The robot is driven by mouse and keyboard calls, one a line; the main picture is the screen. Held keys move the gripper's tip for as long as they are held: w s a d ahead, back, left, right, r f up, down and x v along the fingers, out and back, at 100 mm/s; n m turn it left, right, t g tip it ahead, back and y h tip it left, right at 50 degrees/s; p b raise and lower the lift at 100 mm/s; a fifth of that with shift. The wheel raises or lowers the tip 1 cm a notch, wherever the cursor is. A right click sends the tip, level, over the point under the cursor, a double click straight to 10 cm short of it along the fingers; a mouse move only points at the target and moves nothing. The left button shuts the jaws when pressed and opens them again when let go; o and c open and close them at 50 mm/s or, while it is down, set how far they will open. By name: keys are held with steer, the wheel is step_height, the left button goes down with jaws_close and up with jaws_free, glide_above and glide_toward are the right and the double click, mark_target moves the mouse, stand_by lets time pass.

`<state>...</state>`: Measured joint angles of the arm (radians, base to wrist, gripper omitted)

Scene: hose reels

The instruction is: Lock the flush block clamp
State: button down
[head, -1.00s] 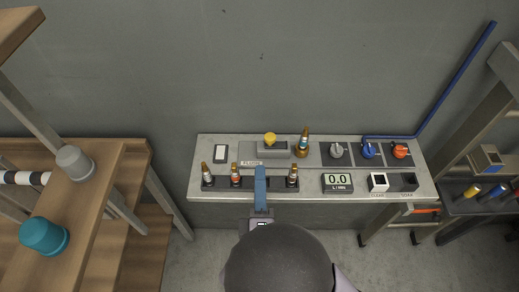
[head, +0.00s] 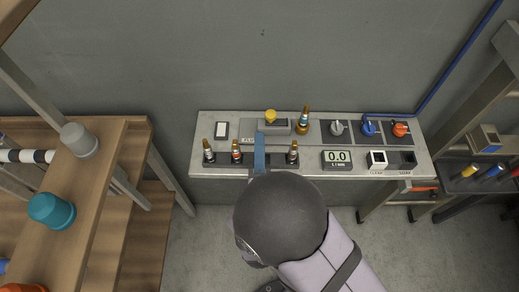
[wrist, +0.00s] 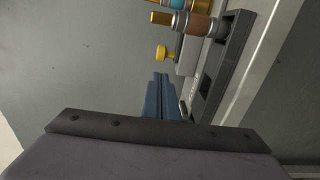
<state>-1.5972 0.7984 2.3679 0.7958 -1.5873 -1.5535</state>
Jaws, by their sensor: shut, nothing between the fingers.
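The flush block (head: 283,124) is a grey block at the back of the panel, left of centre. A round yellow knob (head: 270,116) stands at its left end. I take this knob for the clamp's handle; its locked state cannot be read. In the wrist view the yellow knob (wrist: 163,52) lies just beyond the fingertips. My gripper (head: 259,136) has blue fingers, shut and empty. The fingertips are in front of and slightly left of the knob, seemingly apart from it. The fingers partly cover the label plate, and my wrist hides the area below.
Hose fittings (head: 236,151) stand in a dark rack (head: 277,160) on both sides of my fingers. A brass fitting (head: 303,122) stands right of the block. Wooden shelves stand left.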

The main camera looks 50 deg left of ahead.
mark_target(274, 120)
steer(key=shift+p+x, duration=0.7)
steer(key=shift+x, duration=2.1)
steer(key=w+d, duration=0.2)
steer(key=shift+w+d, duration=0.3)
steer(key=shift+s+d+f+b, duration=0.15)
steer(key=shift+s+d+b, duration=0.2)
steer(key=shift+s, duration=0.05)
steer(key=shift+b+v, duration=1)
steer(key=shift+v, duration=2.15)
steer(key=shift+s+a+r, duration=0.1)
steer(key=shift+r, duration=0.1)
